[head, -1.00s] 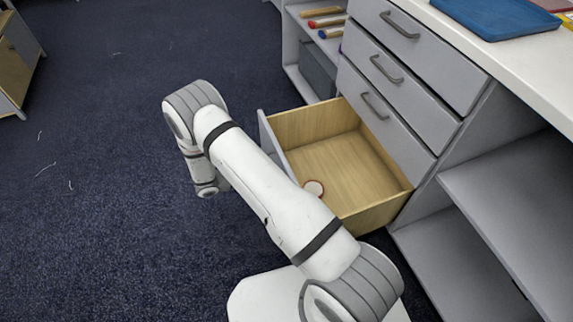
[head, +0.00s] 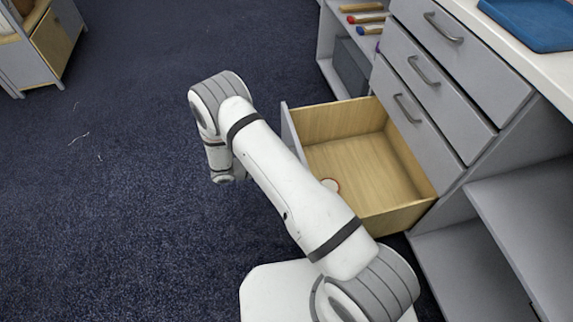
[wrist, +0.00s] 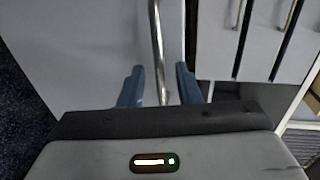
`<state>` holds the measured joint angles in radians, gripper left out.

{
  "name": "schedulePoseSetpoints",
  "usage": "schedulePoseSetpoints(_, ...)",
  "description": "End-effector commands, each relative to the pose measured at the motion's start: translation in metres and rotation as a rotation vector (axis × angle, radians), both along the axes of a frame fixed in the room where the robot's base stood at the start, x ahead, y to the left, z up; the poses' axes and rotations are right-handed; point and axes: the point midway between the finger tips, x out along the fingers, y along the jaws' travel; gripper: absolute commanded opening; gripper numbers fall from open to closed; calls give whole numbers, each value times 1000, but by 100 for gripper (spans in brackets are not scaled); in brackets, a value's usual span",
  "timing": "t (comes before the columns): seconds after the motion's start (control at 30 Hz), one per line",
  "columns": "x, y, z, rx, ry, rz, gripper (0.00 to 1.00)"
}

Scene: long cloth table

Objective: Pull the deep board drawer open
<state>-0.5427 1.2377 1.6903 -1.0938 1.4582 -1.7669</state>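The deep board drawer (head: 360,165) is the bottom one of the grey cabinet. The fingers are apart, with a gap on each side of the handle. My gripper's fingertips are hidden in the head view.
Several shut drawers with bar handles (head: 424,72) sit above the open one. A blue tray (head: 535,22) lies on the white top. Open grey shelves (head: 530,215) are at the right. Dark carpet (head: 110,200) is clear at the left; a wooden unit (head: 50,45) stands at the far left.

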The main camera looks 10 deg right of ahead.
Motion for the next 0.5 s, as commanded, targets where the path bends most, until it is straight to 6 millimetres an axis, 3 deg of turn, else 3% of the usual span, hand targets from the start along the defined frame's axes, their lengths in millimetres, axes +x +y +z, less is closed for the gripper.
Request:
schedulePoseSetpoints(0.27, 0, 5, 2, 0, 0, 1, 30)
schedulePoseSetpoints(0.5, -4, 43, 11, 0, -1, 4, 30)
